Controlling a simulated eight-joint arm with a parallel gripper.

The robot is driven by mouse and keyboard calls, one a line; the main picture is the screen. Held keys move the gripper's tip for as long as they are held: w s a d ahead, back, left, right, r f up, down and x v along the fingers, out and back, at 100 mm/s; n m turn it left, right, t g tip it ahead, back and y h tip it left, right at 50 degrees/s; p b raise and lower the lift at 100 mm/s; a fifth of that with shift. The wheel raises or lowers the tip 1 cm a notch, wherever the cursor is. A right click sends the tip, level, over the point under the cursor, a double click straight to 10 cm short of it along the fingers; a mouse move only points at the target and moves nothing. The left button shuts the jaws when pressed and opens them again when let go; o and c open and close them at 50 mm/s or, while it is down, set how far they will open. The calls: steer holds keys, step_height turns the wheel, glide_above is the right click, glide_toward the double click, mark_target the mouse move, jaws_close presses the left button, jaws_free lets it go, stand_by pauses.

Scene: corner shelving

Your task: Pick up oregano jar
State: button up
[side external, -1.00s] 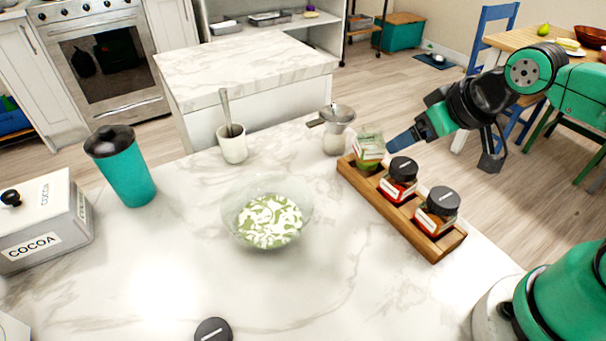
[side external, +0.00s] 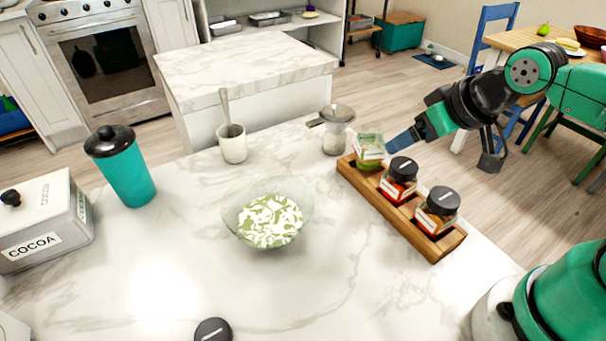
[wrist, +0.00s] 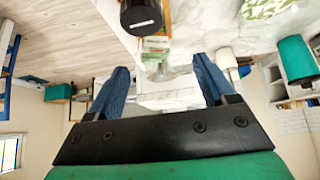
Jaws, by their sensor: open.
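An open glass jar with green contents (side external: 369,148), likely the oregano, stands without a lid in the far end slot of the wooden rack (side external: 437,248). Its label is too small to read. My gripper (side external: 390,146) is right beside this jar, on its right side, with blue fingers pointing at it. In the wrist view my gripper (wrist: 160,68) has its fingers spread wide, and the jar (wrist: 155,46) shows between and just past the fingertips. I see nothing held. Whether a finger touches the glass cannot be told.
Two black-lidded jars, a red one (side external: 398,180) and an orange one (side external: 437,211), share the rack. A shaker or strainer pot (side external: 335,135) stands just behind. A glass bowl (side external: 268,218), mug (side external: 232,146) and loose black lid (side external: 213,330) are on the counter.

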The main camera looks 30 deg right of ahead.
step_height(320, 180, up, 5)
steer(key=m+g+y, duration=0.3)
steer(key=m+y, duration=0.3)
steer(key=m, duration=0.8)
glide_above(369, 150)
steer(key=s+d, duration=0.2)
steer(key=s, duration=0.1)
steer(key=w+d+m+y, duration=0.3)
steer(key=d+m+y, duration=0.25)
steer(key=m, duration=0.25)
steer(key=shift+t+y, duration=0.4)
steer(key=shift+y, duration=0.15)
steer(key=f, duration=1.1)
steer(key=shift+s+a+f, duration=0.15)
steer(key=shift+a+f, duration=0.15)
steer(key=shift+a, duration=0.05)
steer(key=shift+f, duration=0.35)
steer(key=shift+a+f, duration=0.2)
steer(key=shift+a, duration=0.05)
steer(key=shift+x, duration=2.6)
